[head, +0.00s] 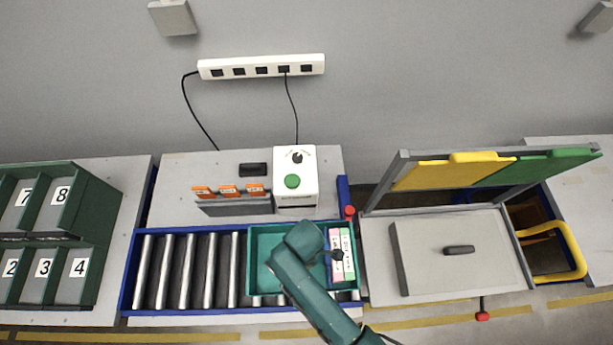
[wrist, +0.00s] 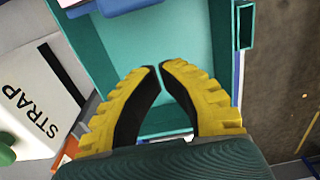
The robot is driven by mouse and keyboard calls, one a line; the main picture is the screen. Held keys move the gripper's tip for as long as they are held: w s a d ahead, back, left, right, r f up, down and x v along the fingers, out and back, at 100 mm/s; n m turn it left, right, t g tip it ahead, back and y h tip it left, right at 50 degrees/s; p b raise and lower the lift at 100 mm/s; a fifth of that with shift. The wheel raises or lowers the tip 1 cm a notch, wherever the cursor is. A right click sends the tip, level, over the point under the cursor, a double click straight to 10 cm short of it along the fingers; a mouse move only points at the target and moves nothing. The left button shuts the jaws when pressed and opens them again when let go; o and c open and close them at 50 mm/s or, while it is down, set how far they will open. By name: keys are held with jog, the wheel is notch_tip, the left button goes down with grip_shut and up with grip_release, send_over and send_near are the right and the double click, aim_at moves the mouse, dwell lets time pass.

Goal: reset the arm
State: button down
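My gripper (wrist: 160,68) shows in the wrist view with its yellow-and-black fingers drawn together at the tips and nothing visible between them. It points toward a teal tote (wrist: 92,52), whose pale inside floor shows beyond the fingertips. In the head view my arm reaches up from the bottom edge and bends over the same tote (head: 262,231). My fingers cannot be made out clearly there.
The tote sits at the right end of a blue-framed roller conveyor (head: 190,270). A white box with a green button (head: 292,181) stands behind it; its side reads STRAP in the wrist view (wrist: 35,95). Numbered green bins (head: 90,235) stand left, a grey lidded bench (head: 440,255) right.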

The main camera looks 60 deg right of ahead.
jog(key=shift+r, duration=0.4)
jog(key=w+a+r+t+p, duration=0.1)
jog(key=w+a+r+t, duration=0.3)
jog(key=w+r, duration=0.85)
jog(key=w+a+r+t+p, duration=0.15)
jog(key=w+r+t, duration=0.35)
jog(key=w+r, duration=0.75)
notch_tip(320, 180, up, 24)
jog(key=s+a+m+t, duration=0.2)
jog(key=s+a+t, duration=0.1)
jog(key=t, duration=0.4)
jog(key=s+r+m+t, duration=0.2)
jog(key=s+r+t, duration=0.1)
jog(key=r, duration=0.4)
jog(key=s+r+m+t, duration=0.3)
jog(key=s+r, duration=0.2)
jog(key=r, duration=0.3)
jog(key=shift+r+p, duration=0.3)
jog(key=shift+p, duration=0.1)
